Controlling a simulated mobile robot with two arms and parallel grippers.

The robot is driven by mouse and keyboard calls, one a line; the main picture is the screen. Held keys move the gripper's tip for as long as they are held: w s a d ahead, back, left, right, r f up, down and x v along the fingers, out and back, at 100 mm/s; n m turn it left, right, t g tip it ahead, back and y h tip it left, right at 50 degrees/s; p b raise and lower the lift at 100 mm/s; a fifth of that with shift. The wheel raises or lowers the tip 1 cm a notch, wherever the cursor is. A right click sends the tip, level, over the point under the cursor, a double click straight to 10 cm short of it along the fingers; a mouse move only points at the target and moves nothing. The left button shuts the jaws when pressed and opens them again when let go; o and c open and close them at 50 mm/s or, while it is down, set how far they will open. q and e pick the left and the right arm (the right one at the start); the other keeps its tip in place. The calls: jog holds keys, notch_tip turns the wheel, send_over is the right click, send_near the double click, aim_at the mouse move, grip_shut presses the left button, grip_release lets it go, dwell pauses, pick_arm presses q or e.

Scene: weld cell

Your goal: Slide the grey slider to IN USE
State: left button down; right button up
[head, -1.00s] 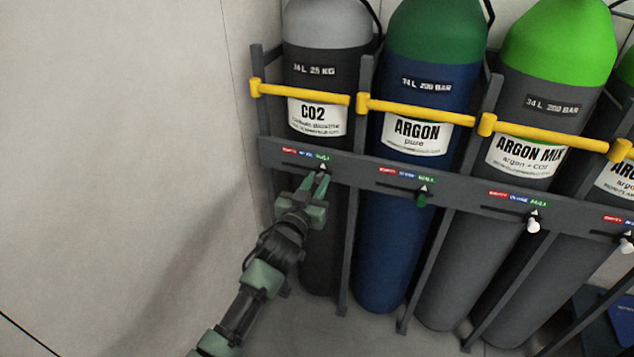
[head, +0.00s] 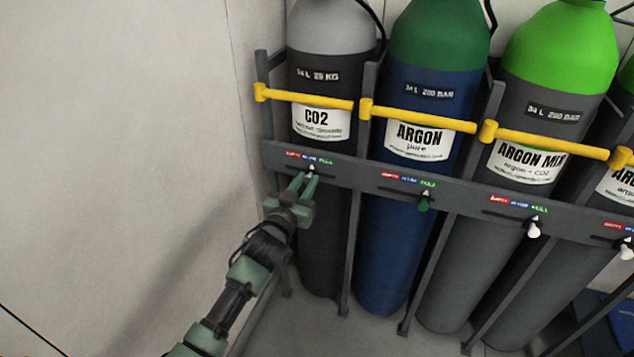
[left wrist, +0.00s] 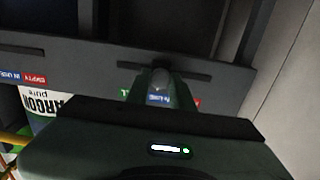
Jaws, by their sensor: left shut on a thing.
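The grey slider sits in the slot of the rack rail below the CO2 cylinder (head: 319,55). Its white pointer (head: 312,167) stands under the blue IN USE label (head: 309,159), between red EMPTY and green FULL. My left gripper (head: 308,180) is shut on the slider, and its fingers hide most of the knob in the head view. In the left wrist view the rounded grey knob of the slider (left wrist: 161,78) shows between the fingers, in line with the blue label (left wrist: 160,98). My right gripper is not in view.
To the right are the ARGON cylinder (head: 437,38) with a green slider (head: 424,202) and the ARGON MIX cylinder (head: 560,50) with a white slider (head: 534,229). Yellow bars (head: 420,116) cross the cylinders. A bare wall (head: 120,120) lies left, with free room before it.

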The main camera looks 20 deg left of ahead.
pick_arm(q)
jog(key=shift+a+f, duration=0.1)
jog(key=shift+a, duration=0.3)
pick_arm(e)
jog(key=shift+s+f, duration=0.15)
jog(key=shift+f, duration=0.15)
pick_arm(q)
jog(key=c, duration=1.2)
grip_release()
jog(key=shift+c, duration=0.2)
jog(key=s+p, duration=0.1)
jog(key=s, duration=0.6)
jog(key=shift+s, duration=0.4)
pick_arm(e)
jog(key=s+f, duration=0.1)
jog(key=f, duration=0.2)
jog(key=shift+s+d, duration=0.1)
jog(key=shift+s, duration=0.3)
